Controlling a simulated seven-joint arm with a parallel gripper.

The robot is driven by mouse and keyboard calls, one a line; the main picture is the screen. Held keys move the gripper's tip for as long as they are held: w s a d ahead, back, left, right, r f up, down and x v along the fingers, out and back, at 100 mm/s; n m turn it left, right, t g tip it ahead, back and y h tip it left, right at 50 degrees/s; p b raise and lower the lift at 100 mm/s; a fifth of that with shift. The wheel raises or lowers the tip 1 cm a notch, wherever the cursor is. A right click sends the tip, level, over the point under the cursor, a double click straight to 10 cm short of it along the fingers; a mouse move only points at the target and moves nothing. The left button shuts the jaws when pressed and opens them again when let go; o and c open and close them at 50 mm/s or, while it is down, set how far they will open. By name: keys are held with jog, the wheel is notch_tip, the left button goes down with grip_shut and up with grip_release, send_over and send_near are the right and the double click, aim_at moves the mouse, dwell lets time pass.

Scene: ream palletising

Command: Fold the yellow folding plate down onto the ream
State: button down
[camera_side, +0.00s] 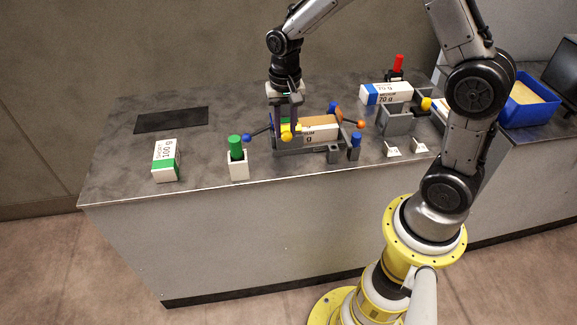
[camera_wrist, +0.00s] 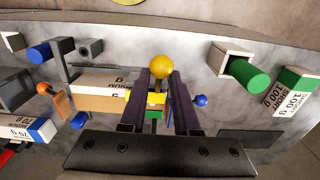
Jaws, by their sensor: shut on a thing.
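The ream (camera_side: 320,132), white-labelled and brown, lies in a grey fixture (camera_side: 292,150) at the middle of the bench. It also shows left of my fingers in the wrist view (camera_wrist: 104,82). My gripper (camera_side: 288,120) points down at the ream's left end. In the wrist view its dark fingers (camera_wrist: 160,98) are shut on the yellow folding plate (camera_wrist: 156,98). The plate's yellow ball knob (camera_wrist: 161,68) sticks out between the fingers and shows at the fixture's front left in the side view (camera_side: 287,130). The fingers hide much of the plate, so its exact tilt cannot be told.
Blue (camera_side: 247,138) and orange (camera_side: 361,124) knobs stick out beside the fixture. A green peg in a white holder (camera_side: 238,168) and a green-banded ream (camera_side: 165,160) stand left. Another grey fixture (camera_side: 397,122) and a blue-banded ream (camera_side: 386,94) are right.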

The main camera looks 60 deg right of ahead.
jog(key=shift+w+d+r, duration=0.35)
jog(key=shift+r, duration=0.1)
jog(key=shift+w+d+r, duration=0.3)
jog(key=shift+w+d, duration=0.3)
grip_release()
dwell(0.5)
jog(key=shift+r, duration=0.1)
notch_tip(320, 180, up, 7)
dwell(0.7)
